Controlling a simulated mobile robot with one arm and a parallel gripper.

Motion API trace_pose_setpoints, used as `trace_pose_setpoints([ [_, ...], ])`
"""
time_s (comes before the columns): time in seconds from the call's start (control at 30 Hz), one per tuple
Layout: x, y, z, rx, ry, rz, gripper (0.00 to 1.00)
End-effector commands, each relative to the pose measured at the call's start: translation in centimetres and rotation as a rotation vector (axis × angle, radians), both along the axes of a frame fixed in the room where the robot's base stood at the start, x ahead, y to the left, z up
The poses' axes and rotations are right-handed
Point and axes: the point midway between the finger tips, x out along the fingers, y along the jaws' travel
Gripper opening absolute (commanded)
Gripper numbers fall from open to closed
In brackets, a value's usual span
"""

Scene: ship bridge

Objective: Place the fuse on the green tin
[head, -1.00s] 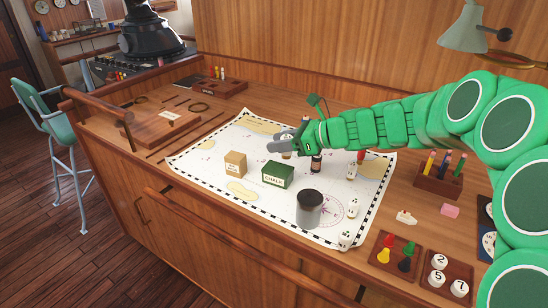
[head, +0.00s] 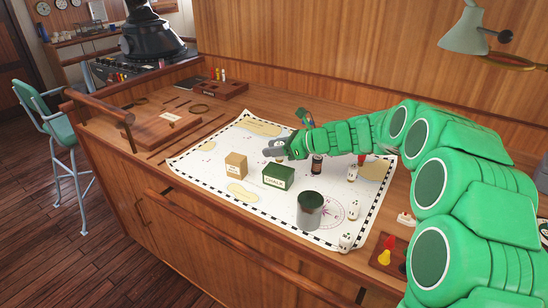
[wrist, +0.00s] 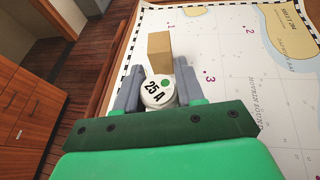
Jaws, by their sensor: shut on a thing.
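The fuse, a white cylinder marked "25 A" with a green dot (wrist: 158,92), sits between the two grey fingers of my gripper (wrist: 158,90) in the wrist view. My gripper (head: 276,149) is shut on it, over the chart behind the green tin in the head view. The fuse is mostly covered by the fingers there. The green tin (head: 278,180), a box labelled CHALK, stands on the chart, in front of my gripper and apart from it. I cannot make out the tin in the wrist view.
A tan box (head: 236,165) stands left of the tin and shows in the wrist view (wrist: 160,52). A dark grey can (head: 310,212) stands right of the tin. A dark bottle (head: 317,166) and several white cylinders stand further right. The chart's left part (head: 205,150) is clear.

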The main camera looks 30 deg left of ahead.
Motion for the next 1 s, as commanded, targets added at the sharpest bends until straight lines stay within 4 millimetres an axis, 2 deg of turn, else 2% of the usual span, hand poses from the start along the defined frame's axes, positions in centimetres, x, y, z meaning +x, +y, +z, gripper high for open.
trace_pose_setpoints([
  [0.33,0.7,0.7,-1.2,0.0,-0.001,0.0,0.08],
  [0.57,0.6,0.7,-3.9,0.001,0.0,0.001,0.08],
  [0.97,0.6,0.6,-4.3,0.001,-0.001,0.0,0.08],
  [1.0,0.6,0.6,-4.2,0.001,-0.002,0.001,0.44],
])
